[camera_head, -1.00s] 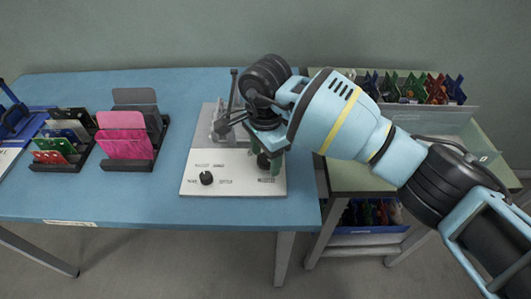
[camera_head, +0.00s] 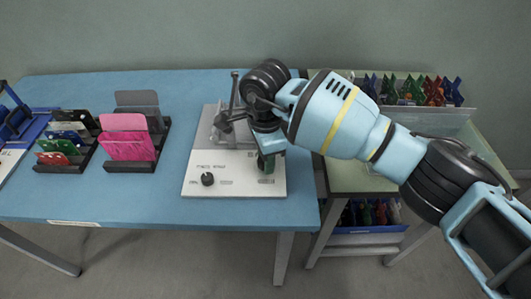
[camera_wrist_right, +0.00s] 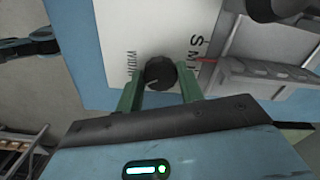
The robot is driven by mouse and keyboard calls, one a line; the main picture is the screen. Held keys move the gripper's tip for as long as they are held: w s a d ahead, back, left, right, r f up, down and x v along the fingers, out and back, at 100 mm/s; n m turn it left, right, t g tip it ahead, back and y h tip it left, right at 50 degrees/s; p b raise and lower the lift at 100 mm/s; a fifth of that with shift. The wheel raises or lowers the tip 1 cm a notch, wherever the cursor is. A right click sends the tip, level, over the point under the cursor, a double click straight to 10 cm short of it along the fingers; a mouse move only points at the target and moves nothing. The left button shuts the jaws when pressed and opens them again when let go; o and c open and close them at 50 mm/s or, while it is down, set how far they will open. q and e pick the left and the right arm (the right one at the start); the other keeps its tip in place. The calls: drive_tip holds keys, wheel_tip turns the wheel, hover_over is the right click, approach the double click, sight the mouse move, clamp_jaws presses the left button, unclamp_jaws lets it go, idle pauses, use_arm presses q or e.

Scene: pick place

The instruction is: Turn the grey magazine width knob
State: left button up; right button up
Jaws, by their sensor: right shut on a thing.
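The dark grey magazine width knob (camera_wrist_right: 160,72) shows in the right wrist view, with a pale pointer line on its face. It sits on a pale machine panel (camera_head: 228,188) beside printed lettering that ends in WIDTH. My right gripper (camera_wrist_right: 160,80) has its two green fingers on either side of the knob, shut on it. In the head view my right gripper (camera_head: 266,164) is at the panel's right part, and the knob is mostly hidden behind the fingers. A second black knob (camera_head: 207,179) is on the panel's left side.
The machine stands on a blue table (camera_head: 55,199). Racks with pink cards (camera_head: 127,145) and coloured cards (camera_head: 57,158) are at the left. A dark lever (camera_head: 234,88) rises behind the panel. A green-topped side table (camera_head: 346,181) stands at the right.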

drive_tip(key=m+p, duration=0.2)
drive_tip(key=m, duration=0.2)
drive_tip(key=shift+r+m, duration=0.1)
drive_tip(key=shift+m, duration=0.2)
drive_tip(key=m+p, duration=0.2)
drive_tip(key=m, duration=0.3)
drive_tip(key=shift+w, duration=0.1)
drive_tip(key=m+p, duration=0.2)
drive_tip(key=m, duration=0.3)
drive_tip(key=shift+r+p, duration=0.1)
drive_tip(key=shift+p, duration=0.25)
drive_tip(key=m+p, duration=0.1)
drive_tip(key=m, duration=0.1)
drive_tip(key=shift+m, duration=0.4)
drive_tip(key=m+p, duration=0.2)
drive_tip(key=m, duration=0.2)
drive_tip(key=shift+d, duration=0.1)
drive_tip(key=shift+m+p, duration=0.45)
drive_tip(key=shift+m, duration=0.65)
use_arm(q)
wheel_tip(320, 180, up, 10)
drive_tip(key=w+t, duration=0.1)
drive_tip(key=w, duration=0.1)
drive_tip(key=shift+w+r, duration=0.2)
drive_tip(key=shift+w+a+r, duration=0.1)
drive_tip(key=shift+w+r, duration=0.05)
drive_tip(key=shift+w, duration=0.1)
use_arm(e)
drive_tip(key=shift+f+m, duration=0.2)
drive_tip(key=shift+m, duration=0.1)
